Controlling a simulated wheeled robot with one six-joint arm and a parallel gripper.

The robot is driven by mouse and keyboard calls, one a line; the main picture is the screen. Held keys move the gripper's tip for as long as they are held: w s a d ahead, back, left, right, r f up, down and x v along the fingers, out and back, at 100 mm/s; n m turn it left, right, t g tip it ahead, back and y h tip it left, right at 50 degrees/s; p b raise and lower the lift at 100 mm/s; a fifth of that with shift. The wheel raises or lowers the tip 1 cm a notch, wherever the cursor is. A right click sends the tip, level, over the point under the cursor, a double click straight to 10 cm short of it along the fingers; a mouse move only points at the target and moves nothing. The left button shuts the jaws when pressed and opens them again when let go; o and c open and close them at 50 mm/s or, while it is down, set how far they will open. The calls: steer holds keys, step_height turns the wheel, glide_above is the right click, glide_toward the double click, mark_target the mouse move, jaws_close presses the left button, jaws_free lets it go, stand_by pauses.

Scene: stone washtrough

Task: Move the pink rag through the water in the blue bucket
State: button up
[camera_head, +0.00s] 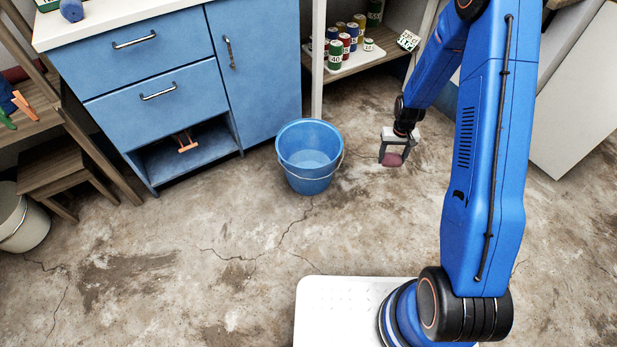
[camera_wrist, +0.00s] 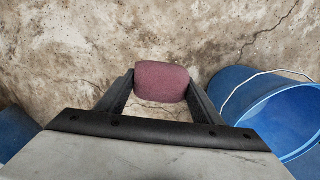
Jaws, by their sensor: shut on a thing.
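The pink rag (camera_wrist: 162,83) is a small, bunched, dull pink block. My gripper (camera_wrist: 160,88) is shut on it, with one finger on each side. In the head view, my gripper (camera_head: 392,158) holds the rag (camera_head: 392,160) in the air to the right of the blue bucket. The blue bucket (camera_head: 308,183) stands upright on the floor, with pale blue water (camera_head: 309,160) inside and a thin wire handle. In the wrist view, the bucket (camera_wrist: 285,115) is at the right, apart from the rag. The rag is outside the bucket.
A blue cabinet (camera_head: 265,75) stands behind and left of the bucket. A shelf with several coloured cans (camera_head: 335,55) is behind it. A wooden stool (camera_head: 60,172) and a pale bucket (camera_head: 22,222) are at the left. White panels (camera_head: 575,110) stand at the right. The floor before the bucket is clear.

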steer(key=w+a, duration=0.2)
steer(key=w, duration=0.3)
steer(key=shift+w, duration=0.3)
steer(key=shift+a, duration=0.1)
steer(key=shift+s+d, duration=0.35)
steer(key=shift+s, duration=0.6)
steer(key=shift+s+d, duration=0.4)
steer(key=shift+s, duration=0.5)
steer(key=shift+s+d, duration=0.35)
steer(key=shift+s, duration=0.6)
steer(key=w+a, duration=0.2)
steer(key=w, duration=0.3)
steer(key=shift+w, duration=0.3)
steer(key=shift+s, duration=0.15)
steer(key=shift+s+d, duration=0.35)
steer(key=shift+s, duration=0.55)
steer(key=shift+s+d, duration=0.3)
steer(key=shift+s, duration=0.55)
steer(key=shift+s+d, duration=0.35)
steer(key=shift+s, duration=0.55)
